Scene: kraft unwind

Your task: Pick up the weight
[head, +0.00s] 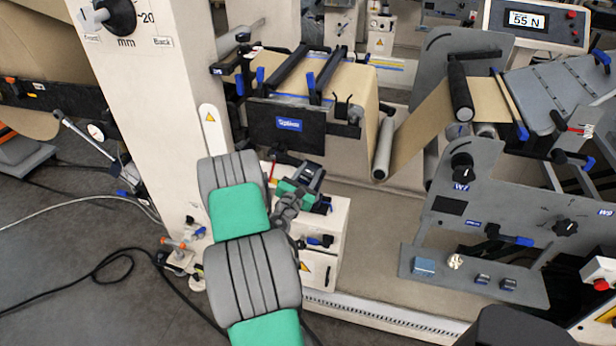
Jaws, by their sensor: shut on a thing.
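My gripper (318,200) is at the end of my grey and green arm, just above the top of a low white cabinet (322,240). It is small in the view and partly covered by my own wrist. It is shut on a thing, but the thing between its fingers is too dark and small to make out. I cannot pick out the weight with certainty.
A grey shelf (440,283) at the right holds a blue block (425,267), a pale brassy piece (455,262) and two small dark-blue items (483,280). A beige column (165,100) stands left of my arm. Brown web (430,125) runs over rollers behind. Cables lie on the floor.

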